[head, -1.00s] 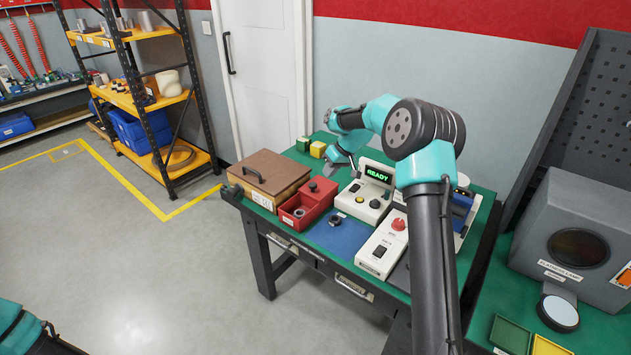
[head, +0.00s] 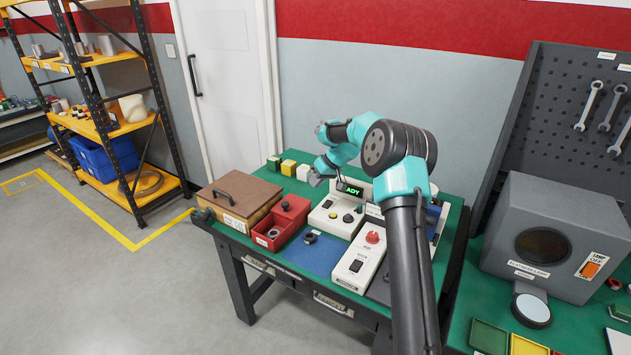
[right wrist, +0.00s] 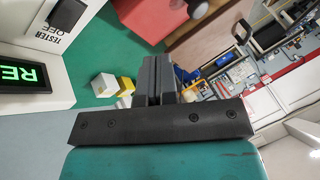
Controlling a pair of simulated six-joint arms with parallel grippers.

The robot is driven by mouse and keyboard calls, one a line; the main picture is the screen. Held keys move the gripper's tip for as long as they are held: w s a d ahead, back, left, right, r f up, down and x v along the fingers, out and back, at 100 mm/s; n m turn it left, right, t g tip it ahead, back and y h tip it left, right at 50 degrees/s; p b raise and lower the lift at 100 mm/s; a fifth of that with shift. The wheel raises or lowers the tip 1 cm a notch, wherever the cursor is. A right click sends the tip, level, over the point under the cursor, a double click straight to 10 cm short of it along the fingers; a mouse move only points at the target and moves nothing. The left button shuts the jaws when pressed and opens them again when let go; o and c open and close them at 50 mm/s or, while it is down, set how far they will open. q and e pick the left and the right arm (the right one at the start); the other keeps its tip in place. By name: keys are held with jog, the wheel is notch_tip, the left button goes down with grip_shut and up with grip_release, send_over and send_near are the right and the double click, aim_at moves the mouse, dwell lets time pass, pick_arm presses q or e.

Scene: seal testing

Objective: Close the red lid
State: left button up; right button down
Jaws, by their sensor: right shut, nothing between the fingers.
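The red box (head: 268,240) stands on the green bench in the head view. Its front part is open, with a grey ring (head: 273,233) inside. The red lid (head: 290,208), with a knob on top, sits at the back part of the box. My right gripper (head: 316,180) is behind and right of the lid, apart from it, beside the tester with the green display (head: 351,189). In the right wrist view its fingers (right wrist: 158,82) are together and empty. My left gripper is out of view.
A brown wooden case (head: 238,197) stands left of the red box. Green, yellow and white blocks (head: 303,172) stand at the back. A dark ring (head: 310,238) lies on the blue mat (head: 300,258). A box with a red knob (head: 362,255) stands to the right.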

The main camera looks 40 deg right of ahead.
aim_at(295, 209)
jog(key=x, duration=0.7)
jog(key=shift+f, duration=0.15)
jog(key=a, duration=0.3)
jog(key=shift+w+a+f, duration=0.15)
jog(key=shift+w+f, duration=0.05)
jog(key=shift+a, duration=0.35)
jog(key=shift+s+a, duration=0.1)
jog(key=shift+a, duration=0.15)
jog(key=s+a, duration=0.4)
jog(key=a, duration=0.6)
jog(key=shift+s+a, duration=0.25)
jog(key=shift+a, duration=0.1)
jog(key=shift+f, duration=0.1)
